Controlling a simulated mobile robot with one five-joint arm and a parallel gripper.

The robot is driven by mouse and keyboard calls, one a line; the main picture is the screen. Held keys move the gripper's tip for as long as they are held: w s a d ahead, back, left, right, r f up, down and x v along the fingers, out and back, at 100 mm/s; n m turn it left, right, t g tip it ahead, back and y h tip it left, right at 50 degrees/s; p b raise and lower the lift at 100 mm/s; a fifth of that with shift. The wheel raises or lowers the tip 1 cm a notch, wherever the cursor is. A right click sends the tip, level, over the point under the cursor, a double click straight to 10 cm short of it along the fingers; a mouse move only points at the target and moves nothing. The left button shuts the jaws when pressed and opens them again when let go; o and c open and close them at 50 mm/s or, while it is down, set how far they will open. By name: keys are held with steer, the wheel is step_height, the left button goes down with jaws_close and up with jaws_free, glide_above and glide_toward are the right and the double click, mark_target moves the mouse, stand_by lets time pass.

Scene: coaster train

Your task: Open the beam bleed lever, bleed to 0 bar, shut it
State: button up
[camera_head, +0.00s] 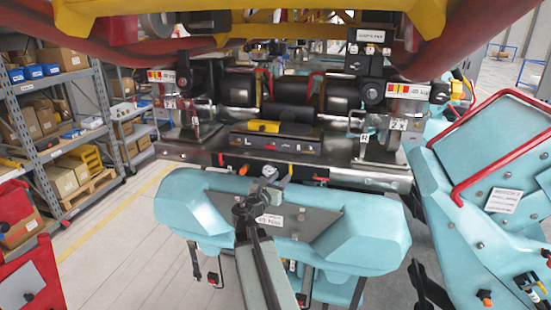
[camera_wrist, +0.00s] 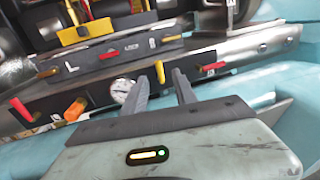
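My gripper (camera_wrist: 160,76) is open, its two dark fingers spread and pointing at the beam front. In the head view my gripper (camera_head: 270,182) is above the turquoise housing, just before the beam. In the wrist view a small orange lever (camera_wrist: 160,72) shows upright between the fingertips; I cannot tell whether they touch it. A round white-faced gauge (camera_wrist: 122,88) sits just left of the left finger, its reading too small to make out. A thicker orange handle (camera_wrist: 75,110) and a red handle (camera_wrist: 20,108) stick out farther left. No readable label shows which is the bleed lever.
The turquoise housing (camera_head: 185,200) lies below my gripper. A turquoise panel with red rails (camera_head: 500,150) stands right. Shelves (camera_head: 65,130) and open floor are left.

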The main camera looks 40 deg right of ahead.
mark_target(291, 168)
steer(key=shift+s+r, duration=0.1)
steer(key=shift+s, duration=0.25)
steer(key=shift+d+r, duration=0.15)
steer(key=shift+d, duration=0.05)
steer(key=x, duration=0.3)
steer(key=w+x, duration=0.1)
steer(key=x, duration=0.3)
steer(key=shift+a, duration=0.25)
jaws_close()
